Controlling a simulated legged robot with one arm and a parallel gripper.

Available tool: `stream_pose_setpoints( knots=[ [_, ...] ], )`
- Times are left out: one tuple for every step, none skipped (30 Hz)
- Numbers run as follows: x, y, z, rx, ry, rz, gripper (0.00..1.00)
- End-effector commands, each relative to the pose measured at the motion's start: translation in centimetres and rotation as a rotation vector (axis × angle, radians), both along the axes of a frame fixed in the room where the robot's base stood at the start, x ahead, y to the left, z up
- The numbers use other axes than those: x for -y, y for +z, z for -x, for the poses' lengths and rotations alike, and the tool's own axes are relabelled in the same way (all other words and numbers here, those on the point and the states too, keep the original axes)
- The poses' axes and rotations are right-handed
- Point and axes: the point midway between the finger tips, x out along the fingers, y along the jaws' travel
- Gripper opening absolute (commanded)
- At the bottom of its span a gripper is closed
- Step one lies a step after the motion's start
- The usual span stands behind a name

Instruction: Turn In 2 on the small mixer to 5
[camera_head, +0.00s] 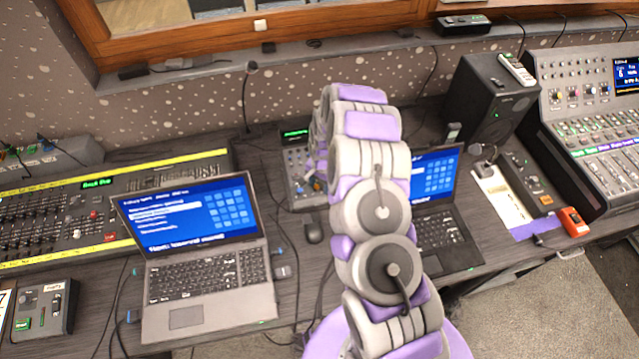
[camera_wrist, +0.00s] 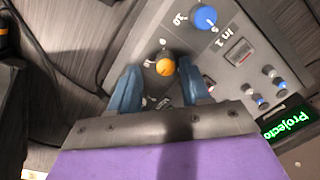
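The small mixer (camera_head: 297,172) is a grey panel at the back middle of the desk, partly hidden behind my arm. In the wrist view its panel (camera_wrist: 262,62) shows a blue knob (camera_wrist: 204,17) beside the label "In 1" and a "10" mark. An orange knob (camera_wrist: 165,66) lies below it in the picture; no "In 2" label is readable. My gripper (camera_wrist: 158,80) is open, its two blue fingers apart on either side of the orange knob. Gaps show between knob and fingers, and I cannot tell how deep the fingers reach.
The mixer's green display (camera_wrist: 289,120) reads "Projecto". A silver laptop (camera_head: 207,270) stands left and a dark laptop (camera_head: 447,235) right. A mouse (camera_head: 313,232) lies in front of the mixer. A thin microphone (camera_head: 248,95) rises behind. A black speaker (camera_head: 490,100) stands farther right.

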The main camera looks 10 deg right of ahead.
Motion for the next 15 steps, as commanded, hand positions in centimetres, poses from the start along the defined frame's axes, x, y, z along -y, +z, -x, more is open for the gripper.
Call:
stream_pose_setpoints(
  knots=[
    [-0.16,0.00,0.00,0.000,0.002,0.002,0.43],
    [-0.21,0.00,0.00,-0.001,0.002,0.002,0.40],
    [-0.32,0.01,0.00,-0.001,0.002,0.004,0.36],
    [-0.40,0.01,-0.01,0.000,0.003,0.004,0.33],
    [-0.45,0.01,-0.01,0.000,0.003,0.005,0.30],
    [-0.49,0.01,-0.01,0.000,0.003,0.006,0.27],
    [-0.49,0.01,-0.01,0.000,0.003,0.006,0.24],
    [-0.46,0.01,-0.01,0.000,0.003,0.005,0.21],
    [-0.40,0.02,-0.02,0.000,0.003,0.004,0.17],
    [-0.34,0.01,-0.02,0.000,0.002,0.003,0.14],
    [-0.27,0.02,-0.05,0.001,0.002,0.002,0.11],
    [-0.22,0.03,-0.09,0.002,0.002,0.001,0.07],
    [-0.21,0.03,-0.12,0.003,0.002,0.001,0.04],
    [-0.20,0.04,-0.17,0.003,0.002,0.001,0.02],
    [-0.15,0.05,-0.21,0.004,0.003,0.000,0.00]
  ],
)
